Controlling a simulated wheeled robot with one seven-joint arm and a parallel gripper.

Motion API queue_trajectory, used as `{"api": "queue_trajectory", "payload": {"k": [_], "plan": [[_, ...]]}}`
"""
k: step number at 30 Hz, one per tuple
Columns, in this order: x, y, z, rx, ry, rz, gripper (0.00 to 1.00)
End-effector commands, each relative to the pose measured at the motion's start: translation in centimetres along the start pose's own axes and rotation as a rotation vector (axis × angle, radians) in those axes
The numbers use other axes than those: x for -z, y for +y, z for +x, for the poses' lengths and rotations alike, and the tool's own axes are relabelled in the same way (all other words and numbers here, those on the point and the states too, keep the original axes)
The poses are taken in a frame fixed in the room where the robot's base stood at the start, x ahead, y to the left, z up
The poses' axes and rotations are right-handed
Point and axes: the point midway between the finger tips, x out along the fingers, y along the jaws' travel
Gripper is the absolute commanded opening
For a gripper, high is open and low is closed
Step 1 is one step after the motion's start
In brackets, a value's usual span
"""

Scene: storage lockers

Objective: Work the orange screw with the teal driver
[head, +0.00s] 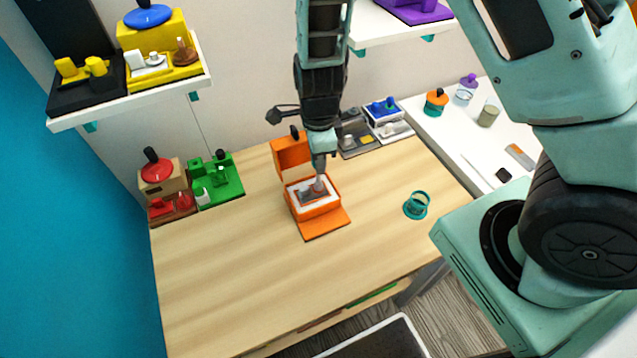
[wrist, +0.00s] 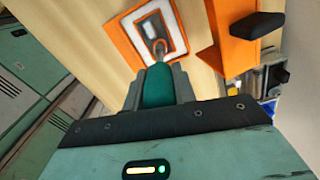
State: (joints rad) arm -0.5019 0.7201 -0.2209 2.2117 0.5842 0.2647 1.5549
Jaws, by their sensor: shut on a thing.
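My gripper (head: 320,162) points down over the open orange box (head: 318,212) on the table. It is shut on the teal driver (wrist: 158,86), whose grey shaft runs into the box's opening in the wrist view. The box also shows in the wrist view (wrist: 120,32), with a white inner frame around a dark recess. The shaft's tip is at or just above that recess; I cannot tell whether it touches. The orange screw cannot be made out clearly; the driver covers that spot. The box's orange lid (head: 290,152) stands raised at the back, with a black handle (wrist: 257,25).
A teal ring-shaped stand (head: 416,205) is right of the box. Green (head: 222,180) and red-lidded (head: 158,172) sets stand at the back left. A grey tray (head: 358,146) is behind the box. A shelf (head: 140,105) hangs upper left. The table's front is clear.

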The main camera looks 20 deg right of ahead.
Motion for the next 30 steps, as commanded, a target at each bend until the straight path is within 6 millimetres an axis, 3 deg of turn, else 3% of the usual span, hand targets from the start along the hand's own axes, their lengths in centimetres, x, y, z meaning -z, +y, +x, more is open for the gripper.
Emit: {"api": "queue_trajectory", "payload": {"k": [24,26,30], "plan": [[0.0,0.0,-1.2,0.001,0.000,-0.015,0.00],[0.0,0.0,-1.2,0.001,-0.001,-0.060,0.00],[0.0,-0.1,-1.1,0.002,-0.001,-0.320,0.00]]}}
